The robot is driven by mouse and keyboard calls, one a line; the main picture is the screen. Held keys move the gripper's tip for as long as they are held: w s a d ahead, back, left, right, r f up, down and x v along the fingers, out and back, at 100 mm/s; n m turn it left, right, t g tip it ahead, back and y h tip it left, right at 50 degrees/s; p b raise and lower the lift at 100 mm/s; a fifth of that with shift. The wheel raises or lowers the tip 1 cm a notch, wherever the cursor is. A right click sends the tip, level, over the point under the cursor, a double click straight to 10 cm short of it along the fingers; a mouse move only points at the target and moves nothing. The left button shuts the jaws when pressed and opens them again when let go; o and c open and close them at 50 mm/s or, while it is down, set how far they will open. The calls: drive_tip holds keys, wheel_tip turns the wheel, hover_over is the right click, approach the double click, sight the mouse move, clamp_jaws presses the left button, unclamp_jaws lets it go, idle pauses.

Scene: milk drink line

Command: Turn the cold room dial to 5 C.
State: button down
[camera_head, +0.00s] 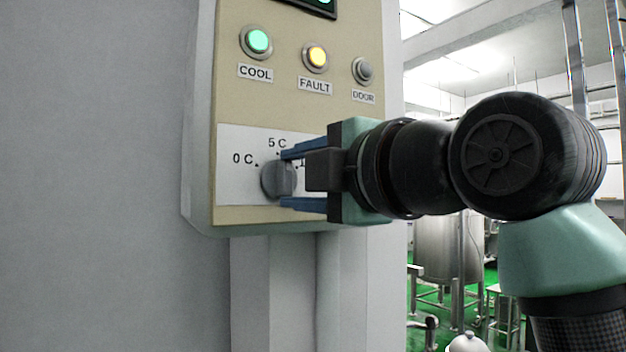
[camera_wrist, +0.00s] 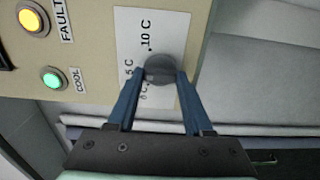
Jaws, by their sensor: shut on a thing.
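The grey round cold room dial (camera_head: 272,181) sits on a white label plate (camera_head: 235,188) low on the beige control panel. The plate is marked 0 C at the left of the dial and 5 C above it; the 10 C mark is partly hidden by my gripper in the head view but readable in the wrist view. My gripper (camera_head: 284,179) reaches in from the right, its blue fingers above and below the dial. In the wrist view, the fingertips (camera_wrist: 161,74) are shut on the dial (camera_wrist: 160,66). I cannot tell which mark the dial points to.
Above the plate are a lit green COOL lamp (camera_head: 257,40), a lit yellow FAULT lamp (camera_head: 316,57) and a grey DOOR button (camera_head: 363,70). A dark display (camera_head: 312,5) is cut off at the top. A steel tank (camera_head: 447,245) stands in the room behind, at the right.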

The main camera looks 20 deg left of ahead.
idle(0.3)
drive_tip(key=shift+c, duration=1.5)
unclamp_jaws()
drive_tip(key=b+v, duration=0.5)
drive_tip(key=v, duration=0.8)
drive_tip(key=shift+b, duration=0.3)
